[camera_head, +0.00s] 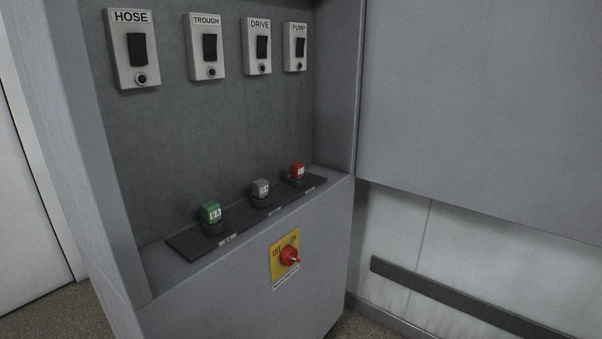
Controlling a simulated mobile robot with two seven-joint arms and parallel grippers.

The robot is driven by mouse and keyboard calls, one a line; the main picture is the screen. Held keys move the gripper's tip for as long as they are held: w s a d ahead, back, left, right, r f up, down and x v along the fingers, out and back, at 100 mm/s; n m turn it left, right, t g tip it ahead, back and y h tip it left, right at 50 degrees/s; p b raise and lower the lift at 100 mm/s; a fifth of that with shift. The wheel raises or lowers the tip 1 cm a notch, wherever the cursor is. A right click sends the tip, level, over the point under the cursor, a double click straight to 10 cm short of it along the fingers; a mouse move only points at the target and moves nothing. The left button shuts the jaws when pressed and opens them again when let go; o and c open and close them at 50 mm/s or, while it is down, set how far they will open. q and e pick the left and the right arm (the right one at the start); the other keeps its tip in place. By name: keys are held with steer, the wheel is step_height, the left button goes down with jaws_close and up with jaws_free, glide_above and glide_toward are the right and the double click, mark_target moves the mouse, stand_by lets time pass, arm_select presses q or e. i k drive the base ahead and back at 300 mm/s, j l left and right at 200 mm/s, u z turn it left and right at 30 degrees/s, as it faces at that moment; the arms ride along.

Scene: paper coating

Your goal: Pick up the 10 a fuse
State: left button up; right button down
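Three fuses stand upright in a row on a dark strip (186,243) along the cabinet's ledge. The left one is a green fuse (210,211) with a white label that seems to read 6 A. The middle one is a grey fuse (261,188), and its label is too small to read surely. The right one is a red fuse (297,171), and its label is also too small to read. Each sits in a round black holder. I cannot tell from the labels which is the 10 A fuse. Neither of my grippers is in view.
Switch plates marked HOSE (122,72), TROUGH (196,66), DRIVE (250,62) and PUMP (289,58) are on the recess's back wall. A red rotary switch (289,256) on a yellow plate sticks out below the ledge. Cabinet side walls flank the recess. The space above the fuses is clear.

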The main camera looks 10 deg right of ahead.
mark_target(296, 168)
steer(key=i+l+u, duration=0.1)
steer(key=u, duration=0.6)
steer(key=i+l+u, duration=0.25)
steer(key=l+u, duration=0.3)
steer(key=l, duration=0.2)
steer(key=i, duration=0.05)
